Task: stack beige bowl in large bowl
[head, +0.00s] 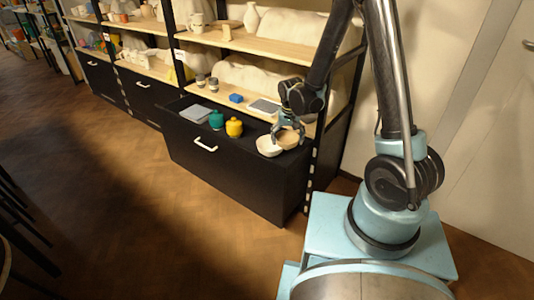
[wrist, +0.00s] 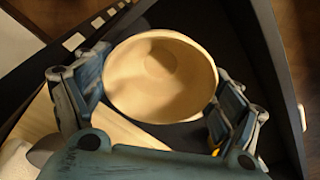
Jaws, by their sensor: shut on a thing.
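The beige bowl (wrist: 160,75) shows from above in the wrist view, its open side facing the camera, between my two fingers. My gripper (head: 290,133) is shut on it; in the head view the tan bowl (head: 288,141) sits right under the fingers at the right end of the open black drawer. I cannot tell whether it touches the drawer floor. A whitish bowl (head: 268,148), which may be the large bowl, stands just left of it in the head view, close or touching. I cannot make out this whitish bowl in the wrist view.
The drawer (head: 220,165) also holds a yellow jar (head: 234,128), a teal jar (head: 216,120) and a grey flat thing (head: 195,114). Shelves (head: 250,46) with pottery stand behind. A black upright (head: 318,150) is close on the right. The wooden floor in front is clear.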

